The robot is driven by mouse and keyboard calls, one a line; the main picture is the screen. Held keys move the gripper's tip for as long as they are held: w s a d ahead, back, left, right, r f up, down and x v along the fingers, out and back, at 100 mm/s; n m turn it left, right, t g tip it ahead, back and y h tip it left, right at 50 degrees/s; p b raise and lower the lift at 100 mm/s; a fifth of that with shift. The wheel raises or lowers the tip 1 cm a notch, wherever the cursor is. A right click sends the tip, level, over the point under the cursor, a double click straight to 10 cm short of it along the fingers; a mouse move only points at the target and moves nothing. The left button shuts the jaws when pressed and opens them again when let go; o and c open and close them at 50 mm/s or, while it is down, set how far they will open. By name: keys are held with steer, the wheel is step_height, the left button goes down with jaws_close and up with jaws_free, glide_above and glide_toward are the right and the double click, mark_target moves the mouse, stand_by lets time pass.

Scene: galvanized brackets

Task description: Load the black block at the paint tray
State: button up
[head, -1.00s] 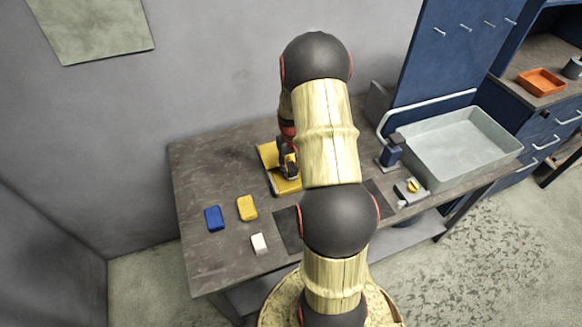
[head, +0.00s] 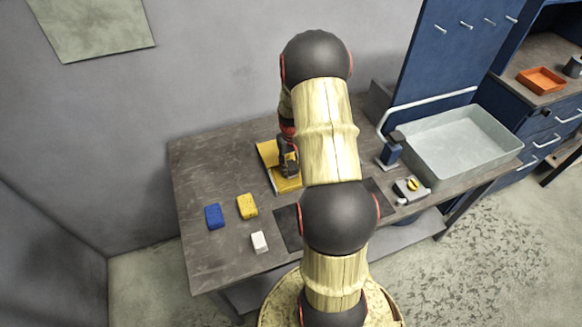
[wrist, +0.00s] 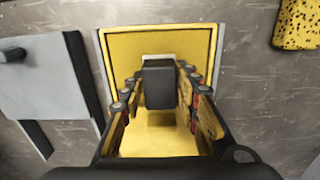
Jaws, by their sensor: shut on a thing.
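The paint tray (head: 265,152) is a yellow rectangular tray on the dark workbench, partly hidden by my arm in the head view. It also shows in the wrist view (wrist: 118,50), where its dark-edged rim surrounds the area ahead of my gripper. My gripper (wrist: 160,90) is shut on the black block (wrist: 158,82), with the fingers along its left and right sides. The block is over the tray; I cannot tell whether it touches the tray floor. A small pale patch shows just behind the block. In the head view my gripper (head: 289,168) is over the tray.
A blue block (head: 214,216), a yellow speckled sponge (head: 247,206) and a white block (head: 260,242) lie on the bench (head: 205,165) left of my arm. A grey basin (head: 460,140) and a small grey device with a yellow part (head: 411,188) are to the right.

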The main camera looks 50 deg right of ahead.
mark_target(291, 165)
steer(key=shift+f, duration=0.5)
stand_by(1.2)
steer(key=shift+r+p, duration=2)
steer(key=shift+r, duration=1.6)
steer(key=shift+f, duration=0.1)
